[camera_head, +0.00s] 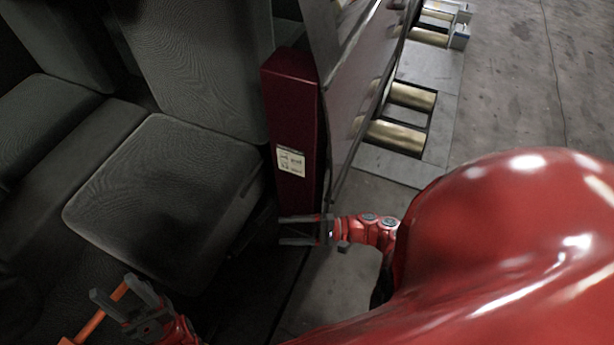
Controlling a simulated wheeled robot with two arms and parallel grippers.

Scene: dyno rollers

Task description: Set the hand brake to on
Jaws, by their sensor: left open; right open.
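An orange bar (91,325), which looks like the hand brake lever, slants up from the bottom left edge. Its lower end is cut off by the frame, so its full position is hidden. My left gripper (115,288) is open at the bottom left. The bar's upper end shows between its two dark fingers. I cannot tell whether they touch it. My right gripper (282,230) is open and empty, pointing left, below the dark red door pillar (293,95) and well to the right of the bar.
A grey seat (165,190) with its backrest fills the left side. A second seat (45,125) is behind it. The open vehicle side and a door panel (350,90) stand beside the pillar. Floor rollers (397,137) lie outside at the upper right. Concrete floor there is clear.

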